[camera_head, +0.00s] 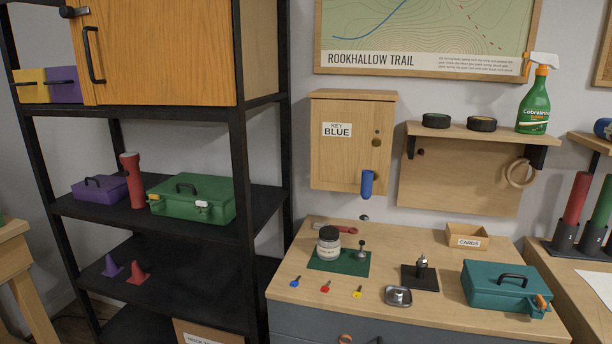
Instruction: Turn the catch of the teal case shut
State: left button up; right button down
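The teal case (492,292) lies on the right part of the wooden workbench top with its lid down and a black handle (511,278) on the lid. An orange catch (541,302) is at its right front corner. The catch is small in the view, and I cannot tell for certain how far it is turned. Neither of my grippers shows in the head view.
The bench top (420,320) also holds a green mat (325,264) with a jar (328,244), several small keys, a metal dish (398,296), a black stand (420,275) and a cards box (467,237). A green case (192,205) sits on the left shelf.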

aim_at(541, 303)
jog(key=z, duration=1.4)
